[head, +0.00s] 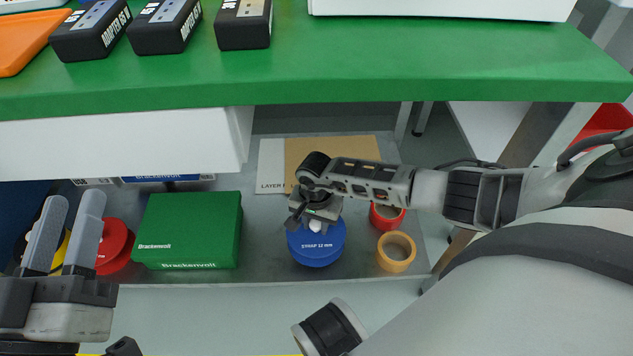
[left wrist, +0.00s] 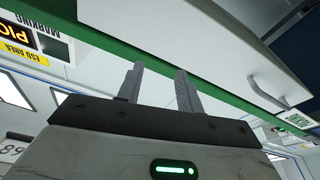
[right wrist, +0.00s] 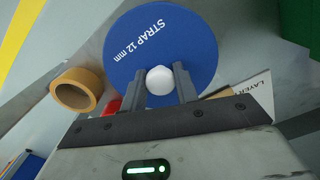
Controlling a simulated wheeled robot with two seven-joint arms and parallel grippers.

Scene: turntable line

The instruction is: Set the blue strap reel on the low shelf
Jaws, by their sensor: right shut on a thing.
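The blue strap reel (head: 318,246), marked "STRAP 12 mm", is at the low grey shelf (head: 300,275) under the green bench. My right gripper (head: 319,222) is over the reel and shut on its white centre knob. In the right wrist view the blue disc (right wrist: 150,35) fills the top, with the white knob (right wrist: 160,80) between the two fingers (right wrist: 168,85). I cannot tell whether the reel touches the shelf. My left gripper (head: 68,235) is at the far left, its fingers apart and empty; they also show apart in the left wrist view (left wrist: 160,88).
A green box (head: 188,230) and a red reel (head: 115,245) stand left of the blue reel. Tan tape (head: 396,252) and red tape (head: 387,216) lie close on its right. Cardboard sheets (head: 300,152) lie behind. The green bench top (head: 400,70) overhangs the shelf.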

